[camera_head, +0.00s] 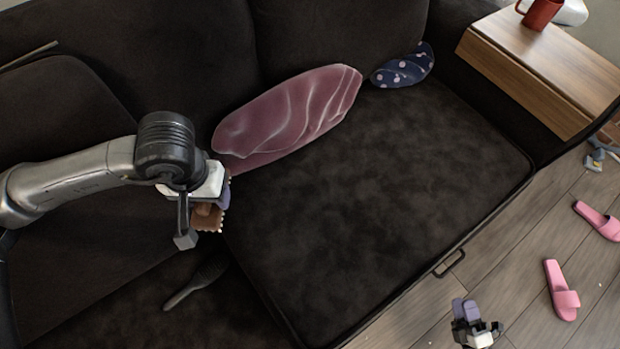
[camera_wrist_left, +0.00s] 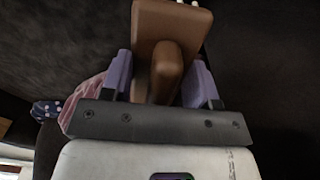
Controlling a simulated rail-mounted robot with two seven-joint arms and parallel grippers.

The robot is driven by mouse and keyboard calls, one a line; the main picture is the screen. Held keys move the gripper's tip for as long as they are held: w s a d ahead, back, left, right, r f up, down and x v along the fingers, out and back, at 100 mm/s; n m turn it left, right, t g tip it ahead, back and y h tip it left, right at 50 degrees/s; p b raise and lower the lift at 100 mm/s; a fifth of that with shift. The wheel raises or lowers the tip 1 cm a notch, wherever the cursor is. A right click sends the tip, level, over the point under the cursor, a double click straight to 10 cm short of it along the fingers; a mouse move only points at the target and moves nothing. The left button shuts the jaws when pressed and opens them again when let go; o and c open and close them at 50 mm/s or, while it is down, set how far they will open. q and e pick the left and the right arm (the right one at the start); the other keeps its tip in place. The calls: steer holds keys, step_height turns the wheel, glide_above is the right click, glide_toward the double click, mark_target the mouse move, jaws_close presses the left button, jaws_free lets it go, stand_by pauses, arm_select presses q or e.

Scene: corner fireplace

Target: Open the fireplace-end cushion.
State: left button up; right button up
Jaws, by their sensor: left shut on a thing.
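A dark seat cushion (camera_head: 385,190) lies flat on the right part of the sofa, with a small metal handle (camera_head: 450,264) at its front edge. I cannot tell from these views which end the fireplace is at. My left gripper (camera_head: 212,198) is over the sofa left of this cushion, shut on a brown wooden-looking object (camera_head: 207,217) with a pale-tipped edge. The brown object (camera_wrist_left: 165,60) is between the purple fingers in the left wrist view. My right gripper (camera_head: 466,310) is low at the bottom, in front of the sofa and apart from the handle; its finger gap is unclear.
A mauve pillow (camera_head: 290,115) and a navy patterned pillow (camera_head: 403,68) rest against the backrest. A dark brush (camera_head: 196,284) lies left of the cushion. A wooden armrest tray (camera_head: 535,60) holds a red mug (camera_head: 540,13). Pink slippers (camera_head: 560,290) lie on the floor.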

mark_target(452, 267)
steer(key=x, duration=1.1)
steer(key=shift+a, duration=0.2)
steer(key=shift+s, duration=0.1)
jaws_close()
